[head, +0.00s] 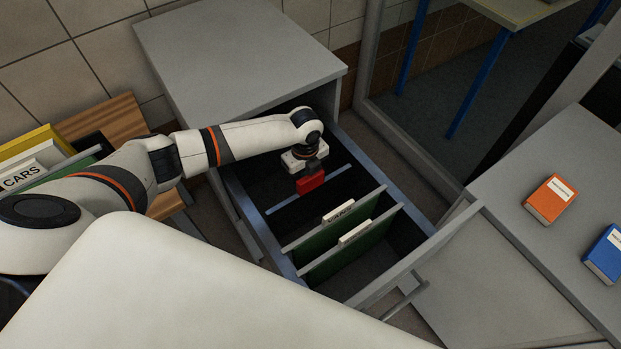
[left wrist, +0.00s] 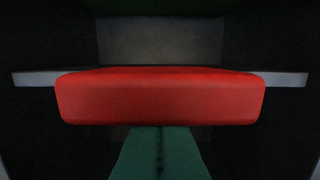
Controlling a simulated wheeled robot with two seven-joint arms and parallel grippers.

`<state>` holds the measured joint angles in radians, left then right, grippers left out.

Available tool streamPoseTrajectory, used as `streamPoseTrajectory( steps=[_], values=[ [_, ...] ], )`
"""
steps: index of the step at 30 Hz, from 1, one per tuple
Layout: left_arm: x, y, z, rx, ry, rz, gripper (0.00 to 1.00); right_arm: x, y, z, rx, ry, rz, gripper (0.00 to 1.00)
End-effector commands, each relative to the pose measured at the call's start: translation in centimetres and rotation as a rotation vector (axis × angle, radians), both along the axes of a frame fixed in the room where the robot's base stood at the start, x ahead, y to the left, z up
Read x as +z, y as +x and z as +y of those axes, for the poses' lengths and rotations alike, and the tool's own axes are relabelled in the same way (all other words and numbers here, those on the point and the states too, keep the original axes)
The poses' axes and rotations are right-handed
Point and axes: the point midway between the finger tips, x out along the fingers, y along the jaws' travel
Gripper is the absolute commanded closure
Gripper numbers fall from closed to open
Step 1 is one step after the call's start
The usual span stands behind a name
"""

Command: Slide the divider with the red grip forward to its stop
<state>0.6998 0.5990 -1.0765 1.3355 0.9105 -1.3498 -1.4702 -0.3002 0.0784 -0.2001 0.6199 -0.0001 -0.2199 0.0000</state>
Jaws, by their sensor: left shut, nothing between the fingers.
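The divider (head: 284,203) is a thin blue-grey edge running across the open drawer, and it also shows in the left wrist view (left wrist: 36,79). Its red grip (head: 311,182) stands at its middle and fills the centre of the left wrist view (left wrist: 160,98). My left gripper (head: 308,164) is over the drawer, on the cabinet side of the grip and very close to it. Its shut, empty fingers (left wrist: 160,135) end at the grip's lower edge in the left wrist view. I cannot tell whether they touch it. My right gripper is not in view.
Two green hanging files (head: 335,246) with white labels stand in the drawer (head: 393,209) between the divider and the drawer front. The grey cabinet (head: 235,55) is behind. Orange (head: 550,199) and blue (head: 606,252) boxes lie on a grey surface at right.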

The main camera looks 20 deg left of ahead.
Motion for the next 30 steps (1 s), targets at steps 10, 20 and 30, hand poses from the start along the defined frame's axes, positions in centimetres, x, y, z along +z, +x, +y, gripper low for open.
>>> streamPoseTrajectory(
  steps=[10, 20, 30],
  values=[
    [0.0, -0.8, -1.4, -0.003, -0.003, 0.002, 1.00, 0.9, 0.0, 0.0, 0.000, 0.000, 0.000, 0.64],
    [0.1, -1.5, -2.5, -0.003, -0.003, 0.002, 1.00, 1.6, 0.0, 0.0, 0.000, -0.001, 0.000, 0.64],
    [0.0, -2.2, -3.7, -0.003, -0.003, 0.002, 1.00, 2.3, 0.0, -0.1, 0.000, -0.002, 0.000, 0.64]
  ],
)
